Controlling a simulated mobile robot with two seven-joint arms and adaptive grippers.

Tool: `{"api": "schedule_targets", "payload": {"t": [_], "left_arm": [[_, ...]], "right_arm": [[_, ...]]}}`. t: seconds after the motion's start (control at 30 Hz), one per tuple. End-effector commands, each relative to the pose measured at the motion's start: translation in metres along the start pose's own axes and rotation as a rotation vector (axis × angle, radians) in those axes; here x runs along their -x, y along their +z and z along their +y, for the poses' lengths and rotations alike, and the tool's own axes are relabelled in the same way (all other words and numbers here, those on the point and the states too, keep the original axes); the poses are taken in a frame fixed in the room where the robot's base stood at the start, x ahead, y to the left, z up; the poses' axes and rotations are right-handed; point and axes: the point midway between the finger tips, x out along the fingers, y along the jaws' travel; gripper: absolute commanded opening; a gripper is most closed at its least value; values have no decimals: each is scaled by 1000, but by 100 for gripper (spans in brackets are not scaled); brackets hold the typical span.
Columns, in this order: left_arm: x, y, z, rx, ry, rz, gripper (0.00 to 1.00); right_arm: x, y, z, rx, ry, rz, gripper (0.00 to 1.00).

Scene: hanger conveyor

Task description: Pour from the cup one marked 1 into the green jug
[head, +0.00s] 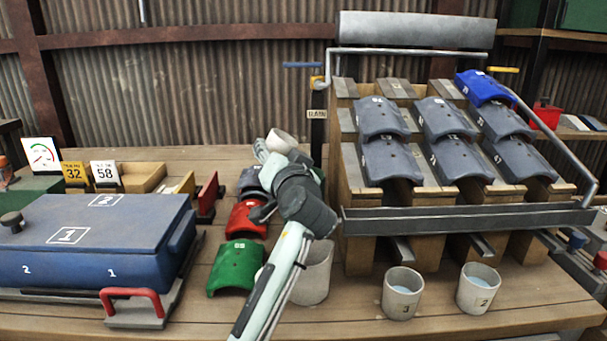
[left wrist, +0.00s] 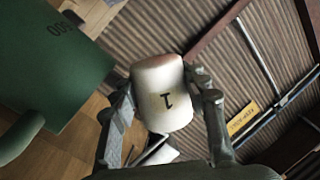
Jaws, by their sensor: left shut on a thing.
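The white cup marked 1 (left wrist: 165,92) is between the fingers of my left gripper (left wrist: 164,100), which is shut on it. In the head view the same cup (head: 281,140) shows above the back of the bench, held up and looking tilted. My left gripper (head: 264,150) there is partly hidden by my own arm. The green jug (left wrist: 55,55) is at the left of the left wrist view, marked 500, beside and apart from the cup. The cup's contents are not visible. My right gripper is not in view.
Cup 3 (head: 402,292) and cup 2 (head: 478,288) stand at the front right. A pale container (head: 315,272) is behind my arm. Green (head: 236,267) and red (head: 247,218) curved tiles lie left of it. A blue box (head: 95,240) fills the left; a tile rack (head: 460,216) the right.

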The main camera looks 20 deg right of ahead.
Motion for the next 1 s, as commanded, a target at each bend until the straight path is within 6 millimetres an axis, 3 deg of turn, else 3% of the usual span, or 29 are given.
{"api": "schedule_targets", "payload": {"t": [1.0], "left_arm": [[-1, 0, -3, -191, -29, 41, 12]], "right_arm": [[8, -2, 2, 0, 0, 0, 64]]}}
